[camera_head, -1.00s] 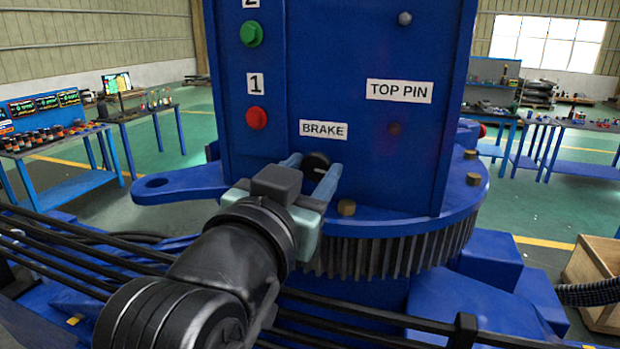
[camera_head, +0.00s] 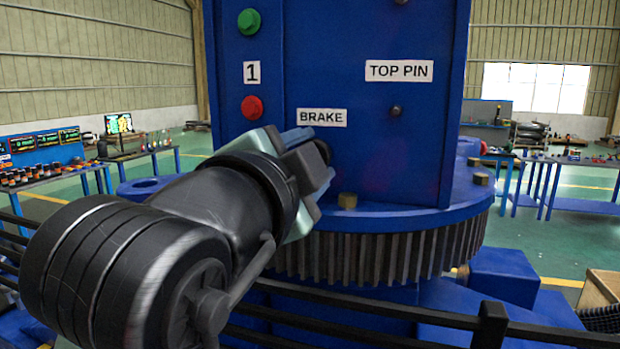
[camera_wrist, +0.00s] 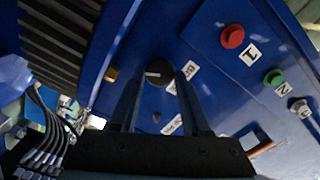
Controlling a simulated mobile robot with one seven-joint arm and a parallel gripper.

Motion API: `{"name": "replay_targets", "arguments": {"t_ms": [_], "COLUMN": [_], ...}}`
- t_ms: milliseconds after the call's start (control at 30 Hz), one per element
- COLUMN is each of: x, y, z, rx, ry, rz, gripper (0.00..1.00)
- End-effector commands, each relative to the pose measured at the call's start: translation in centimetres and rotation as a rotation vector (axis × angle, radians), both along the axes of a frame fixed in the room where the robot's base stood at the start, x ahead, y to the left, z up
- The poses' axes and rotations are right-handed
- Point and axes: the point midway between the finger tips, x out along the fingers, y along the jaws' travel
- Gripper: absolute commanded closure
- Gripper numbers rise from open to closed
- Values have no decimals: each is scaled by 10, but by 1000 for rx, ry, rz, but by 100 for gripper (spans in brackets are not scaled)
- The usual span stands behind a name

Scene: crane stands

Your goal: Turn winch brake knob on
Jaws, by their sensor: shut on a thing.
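The winch brake knob (camera_wrist: 159,73) is a round black knob with a pale mark line, on the blue panel beside the BRAKE label (camera_head: 322,117). In the head view my gripper (camera_head: 318,155) covers most of the knob, and only a dark edge shows. In the wrist view my gripper (camera_wrist: 160,92) has one finger on each side of the knob, shut on it. The wrist camera is rolled, so the labels look upside down there.
A red button (camera_head: 252,107) and a green button (camera_head: 249,21) are left of the knob. A TOP PIN label (camera_head: 399,71) is at right. A toothed ring (camera_head: 375,255) and black rails (camera_head: 400,318) lie below the panel.

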Motion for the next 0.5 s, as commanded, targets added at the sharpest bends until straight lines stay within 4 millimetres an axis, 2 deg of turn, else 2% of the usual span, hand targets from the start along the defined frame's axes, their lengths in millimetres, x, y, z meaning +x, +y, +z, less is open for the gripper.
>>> {"name": "replay_targets", "arguments": {"t_ms": [500], "x": [0], "y": [0], "z": [-3], "rx": [385], "ry": [-125], "rz": [1], "gripper": [100]}}
